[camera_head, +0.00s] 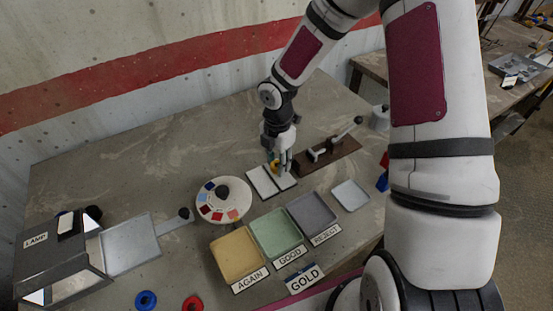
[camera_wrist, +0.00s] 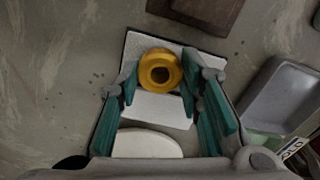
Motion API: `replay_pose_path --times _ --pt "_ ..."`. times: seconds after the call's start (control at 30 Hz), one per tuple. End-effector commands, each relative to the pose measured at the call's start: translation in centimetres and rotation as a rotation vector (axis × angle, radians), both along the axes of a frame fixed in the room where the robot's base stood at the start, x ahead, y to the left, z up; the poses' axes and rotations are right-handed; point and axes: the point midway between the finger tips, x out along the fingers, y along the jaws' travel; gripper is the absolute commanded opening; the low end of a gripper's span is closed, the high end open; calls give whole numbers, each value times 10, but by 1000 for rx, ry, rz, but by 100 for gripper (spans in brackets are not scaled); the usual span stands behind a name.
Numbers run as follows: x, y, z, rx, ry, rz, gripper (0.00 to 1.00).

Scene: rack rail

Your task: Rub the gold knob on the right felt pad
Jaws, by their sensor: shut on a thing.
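The gold knob (camera_wrist: 160,70) is a round gold ring-like piece with a dark centre. My gripper (camera_wrist: 160,80) is shut on it, with a teal finger on each side; in the head view my gripper (camera_head: 278,165) points down at the pads and a bit of gold shows between its fingers. Two white felt pads lie side by side in a dark frame. In the wrist view the knob is over the right felt pad (camera_wrist: 200,57), near the divider with the left felt pad (camera_wrist: 160,112). The knob hides part of the right pad. I cannot tell whether it touches.
A round palette (camera_head: 232,192) with coloured patches stands left of the pads. Trays marked AGAIN (camera_head: 237,254), GOOD (camera_head: 276,234) and REJECT (camera_head: 312,214) are in front. A brown board with a lever (camera_head: 330,151) is close on the right. The lamp box (camera_head: 60,265) is far left.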

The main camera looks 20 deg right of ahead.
Motion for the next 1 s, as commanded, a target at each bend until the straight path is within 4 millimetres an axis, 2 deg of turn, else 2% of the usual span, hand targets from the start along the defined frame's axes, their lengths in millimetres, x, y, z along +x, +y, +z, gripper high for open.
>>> replay_pose_path --times 0.3,1.0 --pt "-15 -2 -2 -1 8 1 0" --pt "-36 -7 -1 -2 12 0 0"
